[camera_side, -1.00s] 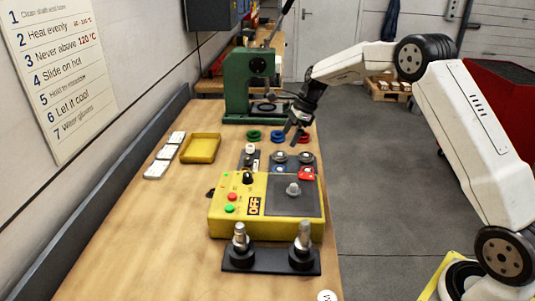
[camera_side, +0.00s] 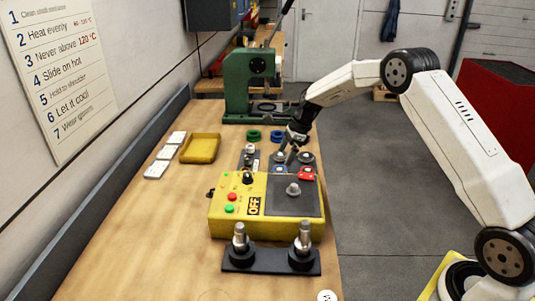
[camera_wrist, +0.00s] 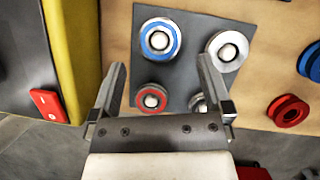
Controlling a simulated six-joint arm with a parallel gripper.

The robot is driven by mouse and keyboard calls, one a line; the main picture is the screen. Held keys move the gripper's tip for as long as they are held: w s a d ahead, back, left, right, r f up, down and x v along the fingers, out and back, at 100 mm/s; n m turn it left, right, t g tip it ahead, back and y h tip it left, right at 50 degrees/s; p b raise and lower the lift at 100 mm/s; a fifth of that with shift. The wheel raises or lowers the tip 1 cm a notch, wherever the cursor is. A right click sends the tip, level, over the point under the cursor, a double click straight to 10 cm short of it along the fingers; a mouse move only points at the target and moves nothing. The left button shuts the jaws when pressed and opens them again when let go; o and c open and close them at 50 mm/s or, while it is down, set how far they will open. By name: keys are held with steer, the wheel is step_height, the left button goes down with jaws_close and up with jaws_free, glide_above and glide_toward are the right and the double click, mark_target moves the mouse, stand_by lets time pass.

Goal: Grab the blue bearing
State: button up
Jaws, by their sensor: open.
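My gripper (camera_wrist: 162,64) is open and empty above the plate. In the wrist view the blue bearing is ahead of and between the fingertips, and the red one is nearer the palm. In the side view my gripper (camera_side: 291,157) hangs over the bearings and partly hides them.
Two plain metal bearings share the plate; one (camera_wrist: 216,55) is clear and one is partly behind a finger. A yellow heater box (camera_side: 240,222) stands in front of the plate. A red ring (camera_wrist: 288,110) and blue ring (camera_wrist: 308,62) lie beyond. A green press (camera_side: 240,85) stands behind.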

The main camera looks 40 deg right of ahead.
mark_target(280, 168)
steer(key=shift+f, duration=0.1)
steer(key=shift+x, duration=2.5)
steer(key=shift+s, duration=0.1)
steer(key=shift+c, duration=0.2)
steer(key=c, duration=1.2)
steer(key=shift+r, duration=0.25)
steer(key=shift+r, duration=0.6)
steer(key=s+r, duration=0.3)
steer(key=s, duration=0.1)
steer(key=s+a+r, duration=0.1)
steer(key=s+r, duration=0.3)
steer(key=s, duration=0.1)
steer(key=s+a+r, duration=0.1)
steer(key=s+r, duration=0.3)
steer(key=s, duration=0.1)
steer(key=shift+r, duration=0.2)
